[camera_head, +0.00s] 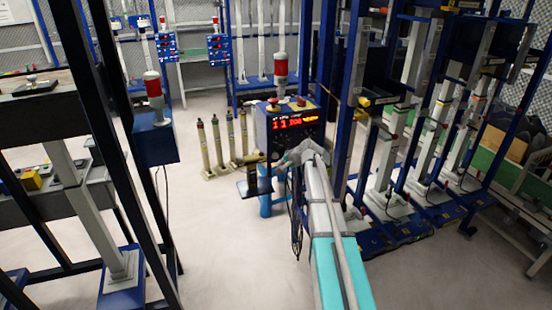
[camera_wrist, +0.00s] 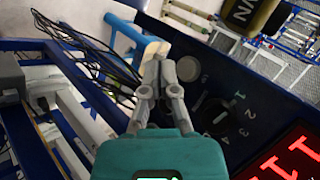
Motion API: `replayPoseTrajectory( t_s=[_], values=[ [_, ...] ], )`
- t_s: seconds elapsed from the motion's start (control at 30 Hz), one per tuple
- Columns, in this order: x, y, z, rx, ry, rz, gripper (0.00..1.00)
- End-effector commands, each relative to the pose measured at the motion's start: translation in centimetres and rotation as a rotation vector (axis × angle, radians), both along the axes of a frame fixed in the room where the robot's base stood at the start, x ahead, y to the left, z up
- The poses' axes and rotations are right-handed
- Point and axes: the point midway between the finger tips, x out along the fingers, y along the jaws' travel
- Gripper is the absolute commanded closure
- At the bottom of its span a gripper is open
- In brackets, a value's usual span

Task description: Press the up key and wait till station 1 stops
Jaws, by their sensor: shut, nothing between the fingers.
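In the head view a dark control box (camera_head: 262,128) with a lit red display (camera_head: 295,120) stands at the centre, its small keys too fine to read. My gripper (camera_head: 285,158) is at the lower front of this box. In the wrist view my gripper (camera_wrist: 158,58) is shut and empty, its fingertips beside the left part of the dark panel. A round grey button (camera_wrist: 188,69) lies just right of the fingers. A black knob (camera_wrist: 214,115) with numbers around it is further right, and the red display (camera_wrist: 290,160) is at lower right. I cannot tell which key is up or which station is 1.
A red and white signal lamp (camera_head: 280,68) rises behind the box. Tall blue-framed racks stand close on the right, and a dark frame (camera_head: 110,130) stands on the left. Dark cables (camera_wrist: 85,45) hang near my gripper. The pale floor (camera_head: 215,230) between is clear.

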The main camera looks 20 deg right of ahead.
Motion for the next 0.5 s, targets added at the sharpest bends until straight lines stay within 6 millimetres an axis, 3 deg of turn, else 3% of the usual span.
replayPoseTrajectory(
  t_s=[0.3,0.5],
  values=[
    [-2.3,0.0,0.0,0.000,0.000,0.000,1.00],
    [-2.8,0.0,0.0,0.000,0.000,0.000,1.00]
  ],
)
